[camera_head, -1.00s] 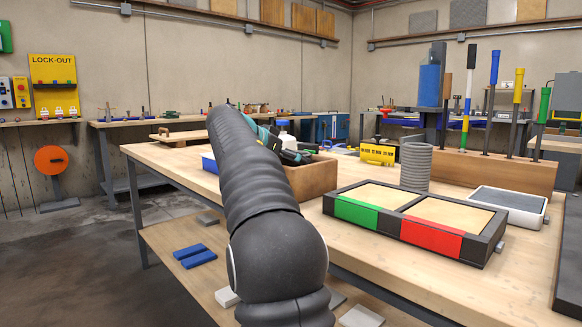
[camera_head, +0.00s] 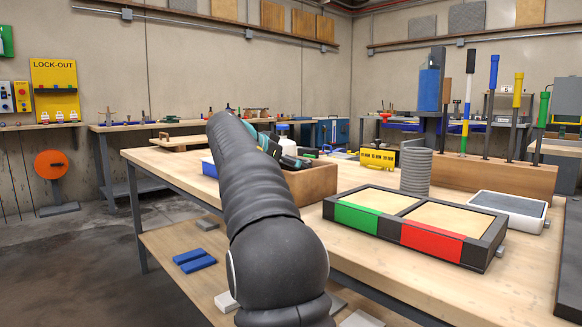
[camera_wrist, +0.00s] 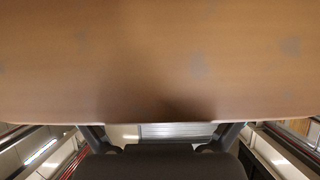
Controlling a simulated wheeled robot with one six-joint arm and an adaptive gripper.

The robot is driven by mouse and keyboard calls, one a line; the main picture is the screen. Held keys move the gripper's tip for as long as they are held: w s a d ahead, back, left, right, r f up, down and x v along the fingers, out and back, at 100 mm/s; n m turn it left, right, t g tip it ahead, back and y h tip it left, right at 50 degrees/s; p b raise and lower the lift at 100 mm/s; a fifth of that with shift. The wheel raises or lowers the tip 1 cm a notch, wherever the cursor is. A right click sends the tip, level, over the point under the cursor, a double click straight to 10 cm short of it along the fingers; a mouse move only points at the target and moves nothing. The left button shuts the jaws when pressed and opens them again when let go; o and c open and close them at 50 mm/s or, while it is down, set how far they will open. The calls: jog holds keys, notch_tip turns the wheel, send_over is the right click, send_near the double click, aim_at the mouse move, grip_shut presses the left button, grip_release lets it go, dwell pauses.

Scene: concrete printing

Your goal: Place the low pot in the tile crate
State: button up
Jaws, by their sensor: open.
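In the wrist view a large, plain brown surface (camera_wrist: 160,60) with faint grey patches fills the upper part, very close to the camera. It may be the low pot, but its whole shape is out of view and I cannot tell. My gripper (camera_wrist: 160,136) shows at the bottom of that view, its fingers spread apart near the brown surface's lower edge. Contact cannot be told.
A black-framed tray (camera_head: 488,251) with green and red front panels lies on the bench (camera_head: 345,240). A grey ribbed cylinder (camera_head: 416,174), a yellow sign block (camera_head: 379,158), a grey-topped white device (camera_head: 508,210) and a wooden rack of upright tools (camera_head: 480,176) stand behind it.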

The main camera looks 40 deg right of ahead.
jog(key=p+v, duration=0.1)
jog(key=v, duration=1.1)
jog(key=shift+s, duration=0.1)
jog(key=s+a+f+n+t+y, duration=0.2)
jog(key=s+a+f+n+y, duration=0.4)
jog(key=s+a+f, duration=0.7)
jog(key=s+a+f+n+t+y, duration=0.2)
jog(key=s+a+f+n+y, duration=0.4)
jog(key=s+a+f+n, duration=0.5)
jog(key=s+a+f, duration=0.2)
jog(key=s+f, duration=0.3)
jog(key=f, duration=0.3)
jog(key=shift+s+t, duration=0.15)
jog(key=shift+t, duration=0.25)
jog(key=shift+f, duration=0.1)
